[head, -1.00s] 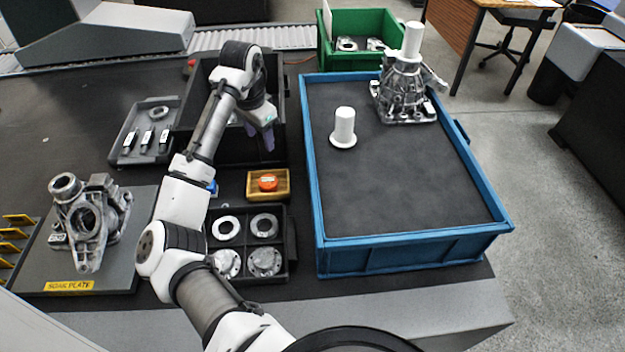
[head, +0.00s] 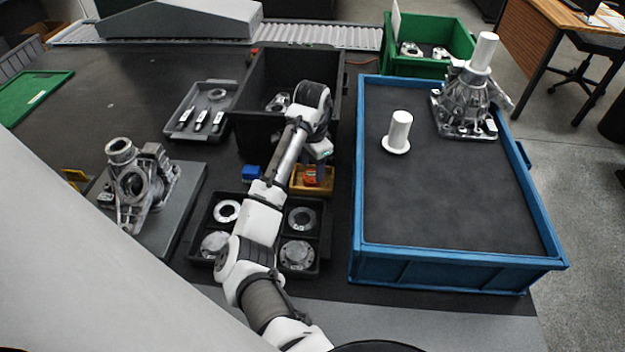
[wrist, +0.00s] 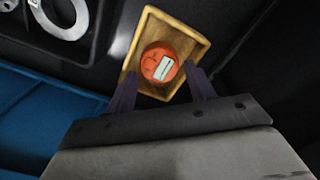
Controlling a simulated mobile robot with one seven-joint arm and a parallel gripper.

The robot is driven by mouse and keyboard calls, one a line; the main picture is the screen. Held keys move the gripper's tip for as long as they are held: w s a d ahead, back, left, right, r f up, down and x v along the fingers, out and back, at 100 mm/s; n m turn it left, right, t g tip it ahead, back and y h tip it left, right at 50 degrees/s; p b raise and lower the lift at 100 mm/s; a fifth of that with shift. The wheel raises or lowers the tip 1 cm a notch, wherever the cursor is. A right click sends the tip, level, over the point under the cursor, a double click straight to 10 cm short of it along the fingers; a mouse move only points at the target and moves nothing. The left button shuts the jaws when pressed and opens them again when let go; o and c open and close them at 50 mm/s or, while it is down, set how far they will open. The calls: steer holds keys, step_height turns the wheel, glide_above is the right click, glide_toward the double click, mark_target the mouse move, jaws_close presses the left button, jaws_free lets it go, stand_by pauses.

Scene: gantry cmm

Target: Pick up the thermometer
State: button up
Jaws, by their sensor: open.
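The thermometer is a round orange piece (head: 311,176) with a small pale display, lying in a small wooden tray (head: 325,191) in the head view. The wrist view shows the thermometer (wrist: 160,65) inside the tray (wrist: 188,36). My gripper (wrist: 160,74) is open and empty, its two dark purple fingers on either side of the thermometer in that view. In the head view my gripper (head: 320,164) is over the tray and partly covers it. I cannot tell how far the fingertips are above the thermometer.
A black bin (head: 262,88) stands behind the wooden tray. A divided black tray (head: 318,262) with metal rings and discs is in front. A blue tote (head: 353,205) stands close on the right, and a small blue object (head: 252,173) is on the left.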

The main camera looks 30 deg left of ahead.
mark_target(313, 175)
step_height(313, 175, down, 4)
steer(key=shift+r+p, duration=0.15)
steer(key=shift+p, duration=0.15)
steer(key=c, duration=0.7)
steer(key=shift+o, duration=0.2)
